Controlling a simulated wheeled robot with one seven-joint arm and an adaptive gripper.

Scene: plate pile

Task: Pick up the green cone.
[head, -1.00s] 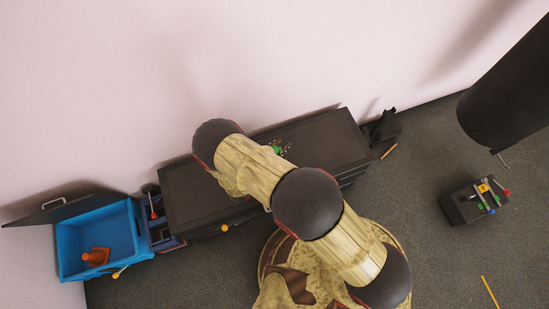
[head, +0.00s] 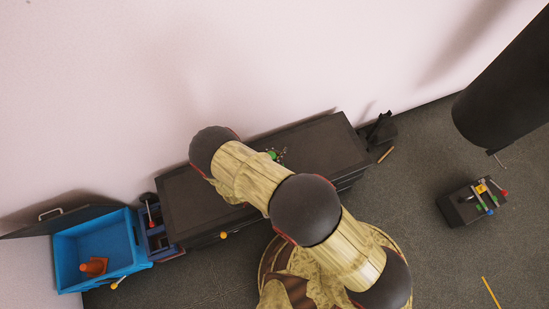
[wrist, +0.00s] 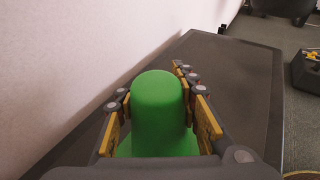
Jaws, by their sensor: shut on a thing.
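The green cone (wrist: 158,100) stands large in the middle of the wrist view, its rounded top toward me and its wider base below. The yellow-padded fingers of my gripper (wrist: 163,122) are closed on it from both sides. In the head view only a small green part of the cone (head: 272,155) shows beside my arm, with the gripper fingers (head: 279,154) around it. The cone is over the dark cabinet top (head: 325,145). I cannot tell whether its base touches that top.
The bare cabinet top runs along the pale wall. At left stand an open blue bin (head: 66,253) with an orange cone (head: 94,266) inside and a small blue toolbox (head: 157,240). A dark box with coloured items (head: 466,208) sits on the floor at right.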

